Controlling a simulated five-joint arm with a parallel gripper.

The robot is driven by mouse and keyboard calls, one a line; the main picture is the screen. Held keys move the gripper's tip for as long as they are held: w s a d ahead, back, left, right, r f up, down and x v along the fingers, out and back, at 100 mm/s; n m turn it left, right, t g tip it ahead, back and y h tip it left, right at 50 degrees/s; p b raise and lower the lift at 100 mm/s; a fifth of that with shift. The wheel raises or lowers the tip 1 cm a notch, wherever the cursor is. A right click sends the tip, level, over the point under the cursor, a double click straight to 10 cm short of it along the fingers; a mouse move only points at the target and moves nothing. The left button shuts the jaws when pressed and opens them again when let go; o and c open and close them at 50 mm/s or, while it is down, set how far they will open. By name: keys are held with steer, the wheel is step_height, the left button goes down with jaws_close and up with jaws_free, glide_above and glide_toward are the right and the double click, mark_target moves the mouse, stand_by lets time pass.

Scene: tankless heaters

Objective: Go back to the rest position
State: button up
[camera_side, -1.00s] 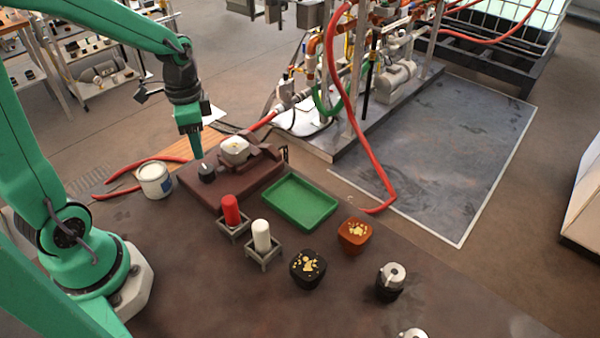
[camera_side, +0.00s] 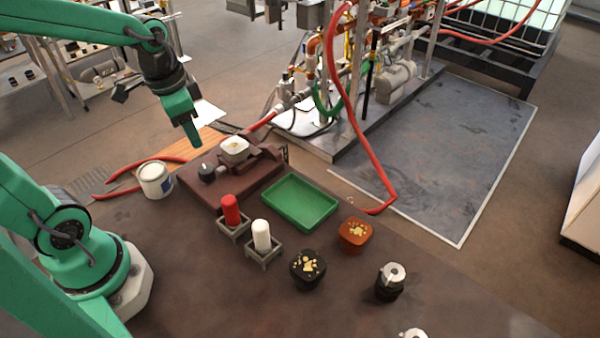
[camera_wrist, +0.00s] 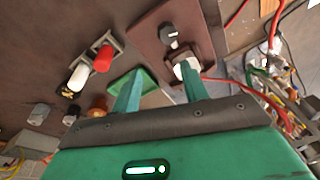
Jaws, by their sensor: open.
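My gripper (camera_side: 195,143) hangs in the air above the brown board, with its fingers pointing down. In the wrist view its two green fingers (camera_wrist: 160,90) stand apart with nothing held between them. A dark round knob (camera_side: 206,172) with a white mark sits on the board (camera_side: 190,187) below the gripper, apart from it. The knob also shows in the wrist view (camera_wrist: 169,40). A whitish rounded block (camera_side: 235,152) sits beside the knob on a brown raised part.
A green tray (camera_side: 299,203), a red cylinder (camera_side: 231,209) and a white cylinder (camera_side: 262,235) in grey holders, a black pot (camera_side: 307,270) and an orange pot (camera_side: 355,234) stand on the table. A white can (camera_side: 155,180) stands left. Red hoses and piping (camera_side: 352,110) lie behind.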

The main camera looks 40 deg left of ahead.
steer(key=s+d+r+n+t, duration=0.3)
steer(key=s+d+r, duration=0.1)
steer(key=s+r, duration=0.1)
steer(key=shift+s+r+n+t, duration=0.3)
steer(key=shift+r+n, duration=0.1)
steer(key=shift+r, duration=0.15)
